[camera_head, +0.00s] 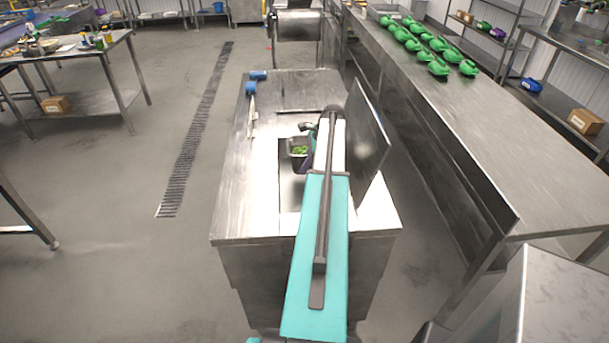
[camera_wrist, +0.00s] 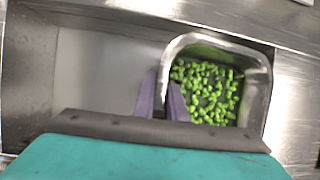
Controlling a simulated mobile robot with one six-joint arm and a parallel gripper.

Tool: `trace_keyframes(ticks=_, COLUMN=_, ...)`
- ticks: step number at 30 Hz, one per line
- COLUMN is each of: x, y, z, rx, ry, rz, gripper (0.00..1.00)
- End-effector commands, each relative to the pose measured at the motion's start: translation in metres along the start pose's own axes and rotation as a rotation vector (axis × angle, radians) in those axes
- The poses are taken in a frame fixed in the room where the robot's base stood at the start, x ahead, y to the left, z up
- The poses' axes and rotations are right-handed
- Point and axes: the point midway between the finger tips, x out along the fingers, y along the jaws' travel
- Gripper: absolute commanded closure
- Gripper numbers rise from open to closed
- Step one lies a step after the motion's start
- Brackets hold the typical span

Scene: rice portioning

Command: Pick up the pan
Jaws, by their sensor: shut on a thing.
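The pan (camera_wrist: 262,72) is a small steel container with green pieces inside. In the wrist view it is right of centre, its left wall between the purple fingers of my gripper (camera_wrist: 170,100). My gripper is shut on that wall. In the head view the pan (camera_head: 291,148) shows at the left of my arm, in the well of the steel counter (camera_head: 240,185). My arm hides its right side and most of my gripper there. I cannot tell whether the pan is lifted off its support.
An upright steel panel (camera_head: 368,140) stands close to the right of my arm. A blue-ended utensil (camera_head: 251,100) lies at the counter's back left. A long steel table (camera_head: 470,120) with several green items is at the right.

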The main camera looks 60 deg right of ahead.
Motion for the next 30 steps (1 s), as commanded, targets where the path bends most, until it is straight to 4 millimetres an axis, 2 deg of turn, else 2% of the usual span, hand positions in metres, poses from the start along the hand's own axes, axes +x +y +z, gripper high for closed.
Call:
trace_keyframes(ticks=3, x=-0.011, y=-0.002, z=0.005, rx=-0.002, ry=-0.001, rz=-0.005, gripper=1.0)
trace_keyframes(ticks=10, x=-0.023, y=-0.003, z=0.01, rx=-0.001, ry=-0.001, rz=-0.004, gripper=1.0)
trace_keyframes(ticks=30, x=-0.026, y=-0.003, z=0.011, rx=-0.001, ry=-0.001, rz=-0.004, gripper=1.0)
